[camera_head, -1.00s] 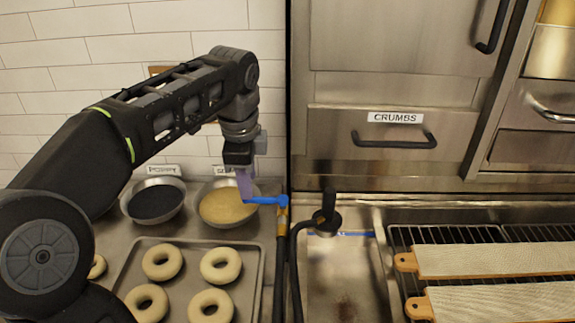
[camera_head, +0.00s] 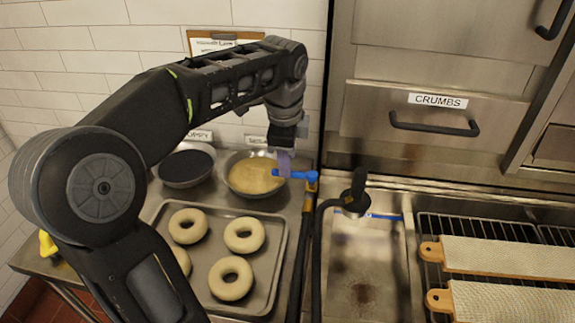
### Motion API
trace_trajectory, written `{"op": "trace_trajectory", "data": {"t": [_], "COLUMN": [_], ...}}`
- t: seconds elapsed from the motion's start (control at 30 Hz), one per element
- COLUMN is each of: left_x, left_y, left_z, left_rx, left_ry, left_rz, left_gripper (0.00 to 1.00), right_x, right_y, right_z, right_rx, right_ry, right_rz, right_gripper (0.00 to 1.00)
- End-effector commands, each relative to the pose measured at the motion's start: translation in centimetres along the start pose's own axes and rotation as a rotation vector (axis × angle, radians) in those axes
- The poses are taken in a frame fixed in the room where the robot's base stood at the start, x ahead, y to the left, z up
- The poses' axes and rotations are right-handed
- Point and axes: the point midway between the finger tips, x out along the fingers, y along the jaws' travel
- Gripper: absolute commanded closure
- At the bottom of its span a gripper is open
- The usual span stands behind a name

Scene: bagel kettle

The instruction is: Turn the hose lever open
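The blue hose lever (camera_head: 296,175) sits on top of a brass fitting (camera_head: 311,183) on an upright pipe, at the counter's right edge. It points left from the fitting. My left gripper (camera_head: 284,163) reaches down from above, its pale purple fingers at the lever's left end. They overlap the lever, but I cannot tell whether they close on it. A black hose (camera_head: 318,255) runs down beside the pipe, and a black nozzle (camera_head: 355,195) stands over the steel sink (camera_head: 365,280). My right gripper is not in view.
A tray (camera_head: 283,222) of several bagels lies on the counter, with a bowl of dark seeds (camera_head: 185,166) and a bowl of pale seeds (camera_head: 252,175) behind it. Cloth-covered boards (camera_head: 510,258) rest on a rack at right. The CRUMBS drawer (camera_head: 433,122) is shut.

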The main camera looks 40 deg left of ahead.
Motion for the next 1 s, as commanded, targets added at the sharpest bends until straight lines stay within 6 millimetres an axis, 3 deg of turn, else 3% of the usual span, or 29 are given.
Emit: {"op": "trace_trajectory", "data": {"t": [0.2, 0.53, 1.0], "left_x": [2.6, 3.1, 3.0], "left_y": [0.0, 0.0, 0.0], "left_z": [0.0, 0.0, 0.0], "left_rx": [0.0, 0.0, 0.0], "left_ry": [-0.001, 0.0, 0.0], "left_rz": [0.001, 0.0, -0.001], "left_gripper": [0.63, 0.63, 1.0], "right_x": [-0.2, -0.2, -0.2], "right_y": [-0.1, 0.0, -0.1], "right_z": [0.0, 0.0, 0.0], "right_rx": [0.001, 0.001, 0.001], "right_ry": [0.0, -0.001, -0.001], "right_rz": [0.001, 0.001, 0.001], "right_gripper": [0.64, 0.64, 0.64]}}
